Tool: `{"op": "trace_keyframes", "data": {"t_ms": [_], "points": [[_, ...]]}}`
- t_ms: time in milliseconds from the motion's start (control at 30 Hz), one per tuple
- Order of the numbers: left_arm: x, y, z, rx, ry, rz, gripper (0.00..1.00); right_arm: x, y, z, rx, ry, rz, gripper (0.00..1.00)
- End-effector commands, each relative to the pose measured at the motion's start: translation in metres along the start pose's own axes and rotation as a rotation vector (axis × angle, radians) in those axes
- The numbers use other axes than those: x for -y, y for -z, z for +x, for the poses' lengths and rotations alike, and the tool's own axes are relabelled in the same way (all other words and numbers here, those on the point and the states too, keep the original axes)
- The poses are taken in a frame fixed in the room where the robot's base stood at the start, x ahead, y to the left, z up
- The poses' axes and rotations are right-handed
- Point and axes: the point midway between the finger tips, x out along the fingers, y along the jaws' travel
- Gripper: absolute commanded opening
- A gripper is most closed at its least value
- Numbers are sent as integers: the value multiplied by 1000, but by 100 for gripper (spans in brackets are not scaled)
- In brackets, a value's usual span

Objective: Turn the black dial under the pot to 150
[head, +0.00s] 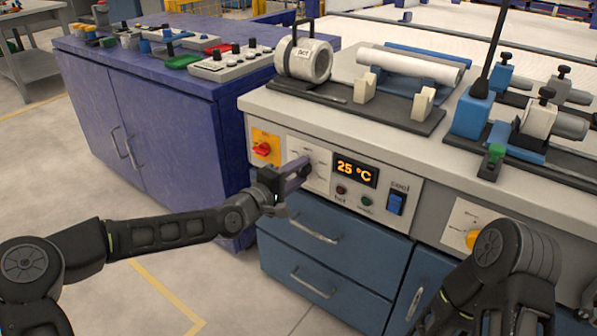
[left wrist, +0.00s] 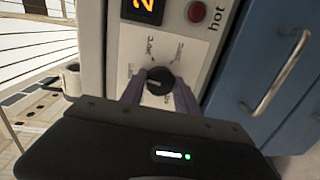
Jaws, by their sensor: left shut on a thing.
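The black dial (left wrist: 160,80) is on the pale front panel, with printed marks around it in the left wrist view. My left gripper (head: 300,168) reaches the panel; its two fingers (left wrist: 160,95) are shut on the dial from both sides and hide it in the head view. The display (head: 355,170) right of the dial reads 25 °C. My right gripper is not in view; only part of the right arm shows at lower right.
A red switch on a yellow plate (head: 265,147) is left of the dial. Indicator lamps and a blue switch (head: 396,204) are to its right. Blue drawers with handles (head: 314,228) are below. A purple cabinet (head: 150,120) stands at the left.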

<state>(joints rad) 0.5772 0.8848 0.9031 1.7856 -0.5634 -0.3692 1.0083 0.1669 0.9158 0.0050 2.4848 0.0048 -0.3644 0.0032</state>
Motion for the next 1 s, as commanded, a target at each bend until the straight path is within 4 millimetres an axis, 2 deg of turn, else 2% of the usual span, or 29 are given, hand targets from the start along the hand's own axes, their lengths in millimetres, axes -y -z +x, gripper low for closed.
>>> {"op": "trace_keyframes", "data": {"t_ms": [300,833,867,1000], "points": [[1,0,0,13,-3,-157,0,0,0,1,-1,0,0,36],[1,0,0,16,-4,-185,0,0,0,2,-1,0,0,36],[1,0,0,16,-4,-185,40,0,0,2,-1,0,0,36],[1,0,0,16,-4,-185,51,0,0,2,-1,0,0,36]]}}
